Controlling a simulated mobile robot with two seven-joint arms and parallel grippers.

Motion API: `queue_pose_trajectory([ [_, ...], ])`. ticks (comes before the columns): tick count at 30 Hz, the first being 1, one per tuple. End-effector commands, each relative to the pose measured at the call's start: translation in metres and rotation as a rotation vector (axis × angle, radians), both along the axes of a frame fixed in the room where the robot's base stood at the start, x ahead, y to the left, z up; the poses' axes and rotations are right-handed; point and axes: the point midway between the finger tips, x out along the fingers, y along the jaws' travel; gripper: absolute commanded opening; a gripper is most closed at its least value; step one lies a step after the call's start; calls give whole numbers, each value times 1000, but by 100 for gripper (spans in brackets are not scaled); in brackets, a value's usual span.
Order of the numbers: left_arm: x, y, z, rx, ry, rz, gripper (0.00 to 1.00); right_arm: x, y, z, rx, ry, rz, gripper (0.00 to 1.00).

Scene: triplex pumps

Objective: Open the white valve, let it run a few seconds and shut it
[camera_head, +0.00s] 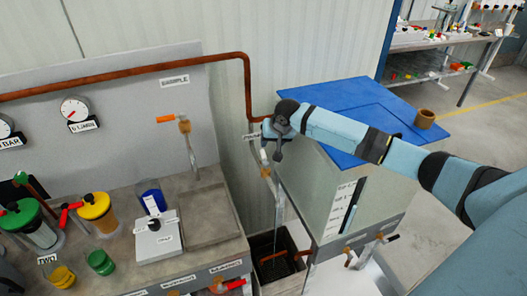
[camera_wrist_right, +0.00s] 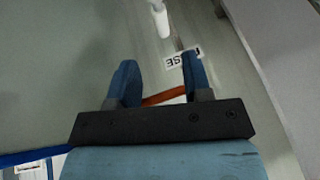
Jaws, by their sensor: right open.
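The white valve handle (camera_head: 264,155) is on the wall piping beside the tank, just left of my right gripper (camera_head: 278,150). A brass tap (camera_head: 265,173) shows below it. In the right wrist view, a white handle (camera_wrist_right: 160,20) stands at the top, beyond the fingertips and apart from them. My right gripper (camera_wrist_right: 160,70) is open, with no object held between its fingers. A thin pale line (camera_head: 275,222) drops from near the tap towards the bin; I cannot tell whether it is water. My left gripper is out of view.
A copper pipe (camera_head: 120,73) runs along the wall and down to the valve. A tank with a blue lid (camera_head: 345,97) stands close right, under my arm. A bin (camera_head: 272,242) sits below. A bench (camera_head: 200,225) with jars and an orange-handled tap (camera_head: 168,118) is left.

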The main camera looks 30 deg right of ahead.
Motion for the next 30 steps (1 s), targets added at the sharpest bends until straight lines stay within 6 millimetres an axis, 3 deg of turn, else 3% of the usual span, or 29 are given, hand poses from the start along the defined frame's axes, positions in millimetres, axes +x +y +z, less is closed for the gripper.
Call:
queue_pose_trajectory([
  [6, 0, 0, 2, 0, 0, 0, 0, 20, 2, -42, 2, 1, 0, 45],
  [12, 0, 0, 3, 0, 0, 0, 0, 32, 2, -68, 1, 0, 1, 45],
  [25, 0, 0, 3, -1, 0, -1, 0, 36, 2, -77, 0, -1, 2, 45],
  [30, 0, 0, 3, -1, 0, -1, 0, 36, 2, -77, 0, -1, 2, 9],
])
